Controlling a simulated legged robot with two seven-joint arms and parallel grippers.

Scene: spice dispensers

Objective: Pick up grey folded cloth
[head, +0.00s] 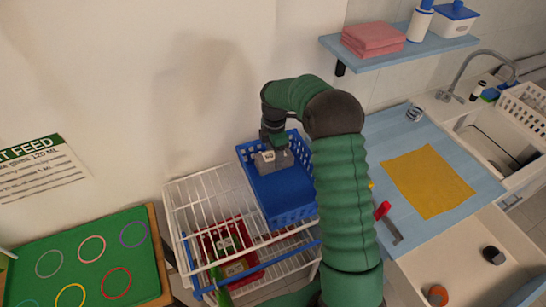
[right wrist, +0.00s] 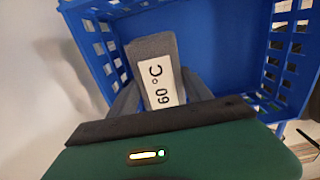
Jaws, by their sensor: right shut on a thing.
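The grey folded cloth (right wrist: 150,48) has a white label reading "60 °C" in the right wrist view. It also shows in the head view (head: 281,161), inside or just above the blue basket (head: 293,216). My right gripper (right wrist: 157,90) is shut on the cloth, with a finger on each side of it. In the head view my right gripper (head: 272,150) points down at the basket from above. The basket's blue floor (right wrist: 220,45) shows around the cloth in the right wrist view. I cannot tell whether the cloth touches the floor. My left gripper is not in view.
The basket stands on a white wire rack (head: 190,200) with a red item (head: 228,245) on a lower level. A yellow cloth (head: 428,181) lies on the blue counter to the right. A wall shelf (head: 400,49) holds folded pink cloths (head: 373,38). A green board (head: 85,262) is at the left.

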